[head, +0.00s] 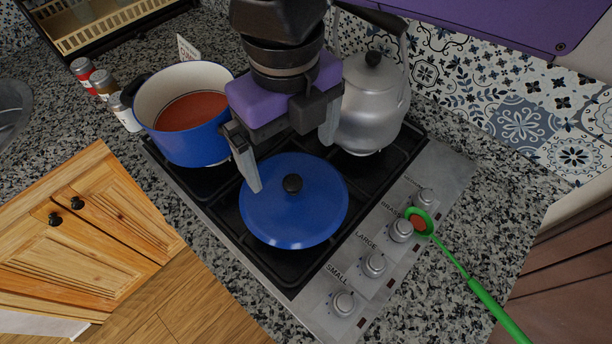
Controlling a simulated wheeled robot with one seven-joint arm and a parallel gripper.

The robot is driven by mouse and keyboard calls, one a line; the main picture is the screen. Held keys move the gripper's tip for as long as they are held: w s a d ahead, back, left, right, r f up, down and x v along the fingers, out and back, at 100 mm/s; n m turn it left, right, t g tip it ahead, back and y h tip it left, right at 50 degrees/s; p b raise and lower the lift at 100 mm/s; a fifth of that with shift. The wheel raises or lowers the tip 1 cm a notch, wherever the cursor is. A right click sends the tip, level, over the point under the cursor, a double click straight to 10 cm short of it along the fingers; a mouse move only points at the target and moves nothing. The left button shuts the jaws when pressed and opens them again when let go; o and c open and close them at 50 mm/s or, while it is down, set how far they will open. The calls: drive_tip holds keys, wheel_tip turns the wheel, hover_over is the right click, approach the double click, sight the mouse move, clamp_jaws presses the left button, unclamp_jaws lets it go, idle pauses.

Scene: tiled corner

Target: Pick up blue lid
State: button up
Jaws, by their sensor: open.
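The blue lid (310,218) lies flat on the black stove grate. It is round, with a black knob (292,183) in its middle. My gripper (291,163) is open and empty, above the lid and toward its far side. Its left finger appears in front of the lid's left edge, and its right finger shows near the kettle. I cannot tell the exact height of the fingers above the lid.
A blue pot (194,148) with red contents stands on the burner at the left. A silver kettle (370,112) stands behind at the right. A green ladle (455,262) lies across the knob panel (337,268). Several small jars stand left of the pot.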

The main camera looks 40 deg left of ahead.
sight(293, 180)
drive_tip(key=shift+s+d+f+p, duration=0.1)
drive_tip(key=shift+f+p, duration=0.25)
drive_tip(key=shift+f, duration=1.55)
drive_tip(key=shift+s+f+p, duration=0.1)
drive_tip(key=shift+f+p, duration=0.25)
drive_tip(key=shift+f, duration=1.55)
